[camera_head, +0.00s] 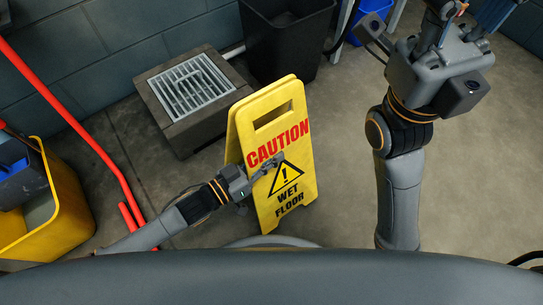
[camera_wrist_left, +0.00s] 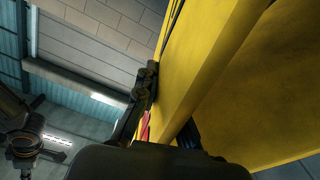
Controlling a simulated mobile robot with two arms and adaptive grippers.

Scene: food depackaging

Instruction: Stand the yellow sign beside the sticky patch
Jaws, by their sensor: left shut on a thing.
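The yellow sign (camera_head: 284,130) is a folding board with "CAUTION WET FLOOR" and a warning triangle on its face. In the head view it is just right of centre, with its top edge toward the back and its two panels slightly apart. My left gripper (camera_head: 265,172) is shut on the sign's left edge, with one finger across the printed face. In the left wrist view the yellow panels (camera_wrist_left: 225,70) fill the right side, with a dark finger against them. I cannot make out the sticky patch. My right arm shows at the right, but its fingertips are not clear.
A floor drain with a metal grate (camera_head: 190,88) in a dark raised surround lies behind and left of the sign. A yellow mop bucket (camera_head: 62,215) and a red pole (camera_head: 75,125) are at the left. A black bin (camera_head: 287,40) stands at the back. Floor right of the sign is clear.

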